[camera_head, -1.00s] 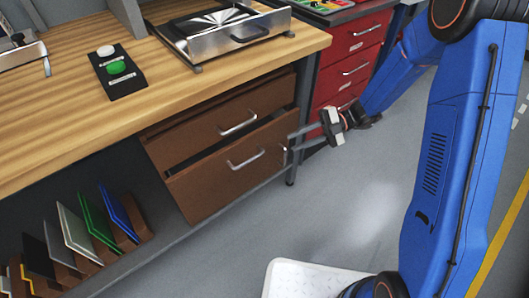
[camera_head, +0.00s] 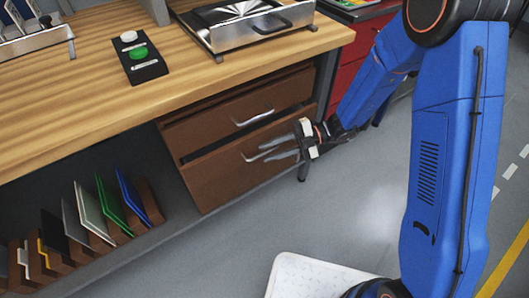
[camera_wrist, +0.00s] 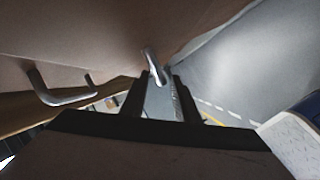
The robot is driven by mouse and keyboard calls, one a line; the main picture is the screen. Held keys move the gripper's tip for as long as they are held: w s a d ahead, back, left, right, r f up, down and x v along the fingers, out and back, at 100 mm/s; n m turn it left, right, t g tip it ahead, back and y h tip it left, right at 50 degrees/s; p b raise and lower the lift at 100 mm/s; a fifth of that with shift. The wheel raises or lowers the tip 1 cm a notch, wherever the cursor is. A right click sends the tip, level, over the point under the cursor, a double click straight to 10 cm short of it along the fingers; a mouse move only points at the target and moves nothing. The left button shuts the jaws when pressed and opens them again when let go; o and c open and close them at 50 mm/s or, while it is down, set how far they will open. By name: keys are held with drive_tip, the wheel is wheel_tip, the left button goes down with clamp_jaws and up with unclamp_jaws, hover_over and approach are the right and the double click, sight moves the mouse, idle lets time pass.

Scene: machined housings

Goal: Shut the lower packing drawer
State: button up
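The lower drawer (camera_head: 225,172) is brown and stands a little out from its cabinet, with a dark gap along its top edge. Its silver bar handle (camera_head: 250,156) is at the front, partly hidden by my fingers. My gripper (camera_head: 268,153) is at this handle, coming from the right. In the wrist view my gripper (camera_wrist: 158,88) has its two dark fingers apart, with the handle (camera_wrist: 153,62) at the gap between their tips. I cannot tell if they touch it. The upper drawer (camera_head: 215,121), with its own handle (camera_head: 253,118), is just above.
A wooden worktop (camera_head: 90,85) overhangs the drawers and carries a button box (camera_head: 141,68) and a metal tray-like fixture (camera_head: 250,35). A shelf with upright coloured panels (camera_head: 110,205) is at lower left. A red cabinet (camera_head: 345,65) stands behind my arm. Grey floor is open in front.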

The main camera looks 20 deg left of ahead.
sight(258, 144)
drive_tip(key=shift+x, duration=1.15)
drive_tip(key=shift+c, duration=0.3)
clamp_jaws()
drive_tip(key=shift+w+a, duration=1.4)
drive_tip(key=shift+a, duration=0.2)
drive_tip(key=shift+o, duration=0.3)
unclamp_jaws()
drive_tip(key=v, duration=1.7)
drive_tip(key=shift+d+r, duration=0.15)
drive_tip(key=shift+w, duration=0.1)
